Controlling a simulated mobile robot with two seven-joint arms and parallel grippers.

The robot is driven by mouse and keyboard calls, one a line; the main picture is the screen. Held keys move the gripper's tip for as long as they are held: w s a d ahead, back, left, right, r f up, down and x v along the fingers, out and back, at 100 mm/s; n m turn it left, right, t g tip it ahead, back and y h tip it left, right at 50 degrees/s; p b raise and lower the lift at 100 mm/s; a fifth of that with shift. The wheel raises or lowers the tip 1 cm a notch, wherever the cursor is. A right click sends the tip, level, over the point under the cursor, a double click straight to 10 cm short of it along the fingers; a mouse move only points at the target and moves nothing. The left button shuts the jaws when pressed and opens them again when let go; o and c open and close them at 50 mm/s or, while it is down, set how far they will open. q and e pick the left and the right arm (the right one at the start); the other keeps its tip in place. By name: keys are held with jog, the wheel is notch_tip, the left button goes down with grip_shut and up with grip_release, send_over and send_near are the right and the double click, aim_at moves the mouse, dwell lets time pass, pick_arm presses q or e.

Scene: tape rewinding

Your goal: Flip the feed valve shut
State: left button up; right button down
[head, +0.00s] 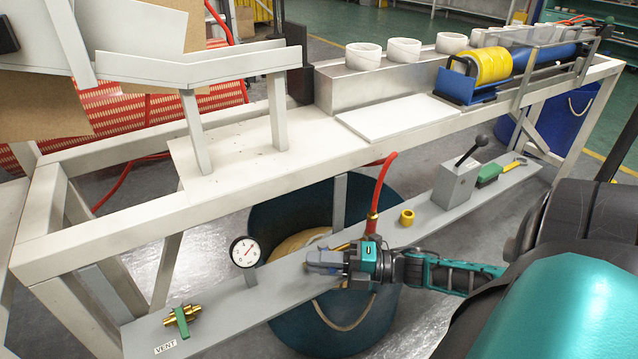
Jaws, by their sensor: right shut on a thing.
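The feed valve (343,246) is on the grey lower shelf, and only bits of its brass body show. A red hose (383,183) comes down to a brass fitting (372,217) beside it. My right gripper (325,262) reaches in from the right and is shut at the valve, covering most of it. The handle is hidden behind the fingers, so its angle cannot be told. My left gripper is not in view.
A pressure gauge (245,252) stands just left of my right gripper. A brass valve with green handle (182,321) sits by the VENT label. A yellow ring (407,217) and a lever box (456,185) stand to the right. The bench frame (250,166) runs above.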

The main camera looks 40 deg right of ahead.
jog(key=c, duration=1.2)
grip_release()
jog(key=p+v, duration=0.1)
jog(key=v, duration=1.2)
jog(key=shift+p, duration=0.3)
jog(key=shift+c, duration=0.3)
